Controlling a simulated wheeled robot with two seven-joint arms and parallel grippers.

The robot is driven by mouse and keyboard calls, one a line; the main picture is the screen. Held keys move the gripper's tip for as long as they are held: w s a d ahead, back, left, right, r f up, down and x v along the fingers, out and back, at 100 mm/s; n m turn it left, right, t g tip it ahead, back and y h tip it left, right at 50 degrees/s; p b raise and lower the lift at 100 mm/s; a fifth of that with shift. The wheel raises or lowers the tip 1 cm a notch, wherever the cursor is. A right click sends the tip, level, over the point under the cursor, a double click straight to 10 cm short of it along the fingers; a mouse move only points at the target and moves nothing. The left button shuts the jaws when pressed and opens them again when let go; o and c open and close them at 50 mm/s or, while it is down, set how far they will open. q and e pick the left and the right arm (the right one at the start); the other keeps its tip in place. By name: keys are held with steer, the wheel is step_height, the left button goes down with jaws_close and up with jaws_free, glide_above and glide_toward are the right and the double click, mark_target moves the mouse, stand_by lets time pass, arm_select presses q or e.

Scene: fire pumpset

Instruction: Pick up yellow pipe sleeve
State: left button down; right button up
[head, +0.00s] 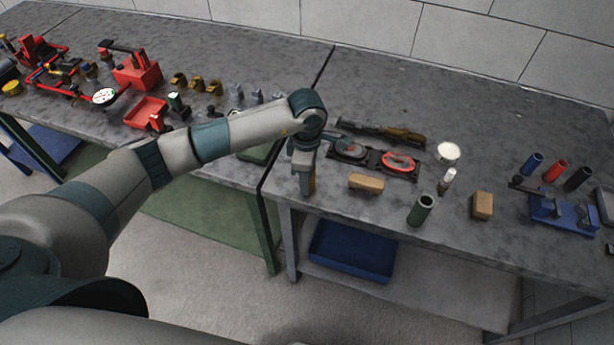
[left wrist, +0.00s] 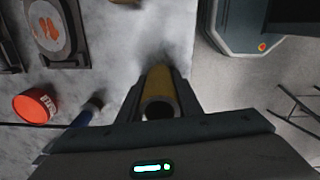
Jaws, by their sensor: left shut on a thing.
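The yellow pipe sleeve (left wrist: 159,85) shows in the left wrist view as a yellow-brown tube with a dark round opening facing the camera. My left gripper (left wrist: 160,75) is shut on it, with one finger on each side. In the head view my left gripper (head: 306,183) points down near the front edge of the right-hand table. Only a thin brownish strip of the sleeve shows there beside the fingers; the rest is hidden. I cannot tell whether the sleeve touches the tabletop. My right gripper is not in view.
Close right of the gripper are a tan block (head: 366,183), a dark tray with round parts (head: 400,163) and a green tube (head: 421,209). A blue bin (head: 352,250) lies on the shelf below.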

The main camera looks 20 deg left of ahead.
arm_select(q)
steer(key=shift+r, duration=0.2)
steer(key=shift+r+b, duration=0.6)
steer(key=shift+r, duration=0.05)
step_height(320, 180, up, 2)
steer(key=shift+w+r+b, duration=0.1)
steer(key=shift+r+b, duration=0.05)
steer(key=shift+b, duration=0.65)
steer(key=s+d+r+b, duration=0.3)
steer(key=d+r, duration=0.4)
steer(key=d, duration=0.4)
steer(key=shift+s+b, duration=0.4)
steer(key=shift+b, duration=0.3)
